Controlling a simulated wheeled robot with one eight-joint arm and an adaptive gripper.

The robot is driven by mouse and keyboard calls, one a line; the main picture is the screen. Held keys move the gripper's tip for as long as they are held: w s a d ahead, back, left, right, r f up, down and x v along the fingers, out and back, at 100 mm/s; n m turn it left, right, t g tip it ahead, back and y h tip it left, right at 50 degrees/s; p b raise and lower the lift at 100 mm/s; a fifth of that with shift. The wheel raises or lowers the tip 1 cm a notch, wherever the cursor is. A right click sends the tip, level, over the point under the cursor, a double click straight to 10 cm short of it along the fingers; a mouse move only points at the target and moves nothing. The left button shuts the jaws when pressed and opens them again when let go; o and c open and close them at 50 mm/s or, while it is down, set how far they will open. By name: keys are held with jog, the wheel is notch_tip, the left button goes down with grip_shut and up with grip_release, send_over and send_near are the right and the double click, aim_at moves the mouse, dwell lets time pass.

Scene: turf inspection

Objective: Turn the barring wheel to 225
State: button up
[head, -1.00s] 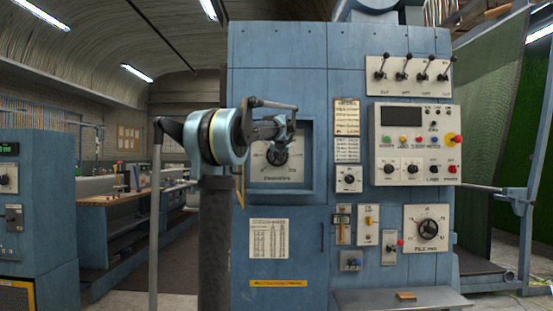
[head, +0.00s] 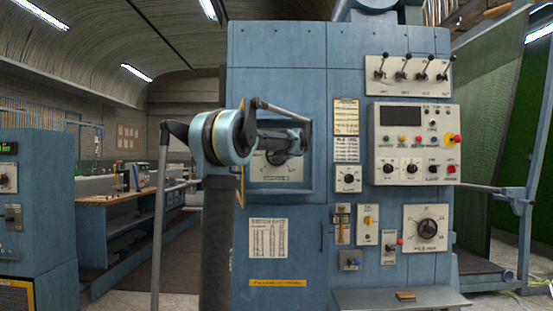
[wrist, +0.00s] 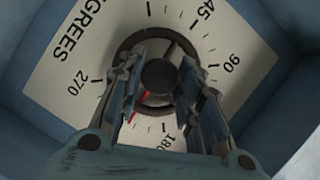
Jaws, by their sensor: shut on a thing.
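The barring wheel is a dark round wheel with a central hub (wrist: 159,75) on a white degree dial (wrist: 62,95). In the head view the dial (head: 262,172) sits in a square blue recess and is largely covered by my arm. My gripper (wrist: 160,82) is shut on the wheel, with one finger on each side of the hub. In the wrist view 45, 90, 180 and 270 are legible. A red line on the wheel points down-left, between 180 and 270. The left finger partly hides that side, so its exact reading cannot be told.
The recess walls (head: 309,175) closely surround my gripper. To the right on the blue cabinet are a control box (head: 415,115), several levers (head: 410,70) and a smaller dial (head: 426,228). A shelf (head: 385,300) juts out low in front.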

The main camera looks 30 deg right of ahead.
jog(key=shift+f+m, duration=0.1)
jog(key=shift+m, duration=0.4)
jog(key=shift+s, duration=0.1)
jog(key=o, duration=1.1)
jog(key=shift+c, duration=0.2)
jog(key=v, duration=1.1)
jog(key=shift+s, duration=0.4)
jog(key=shift+f, duration=0.1)
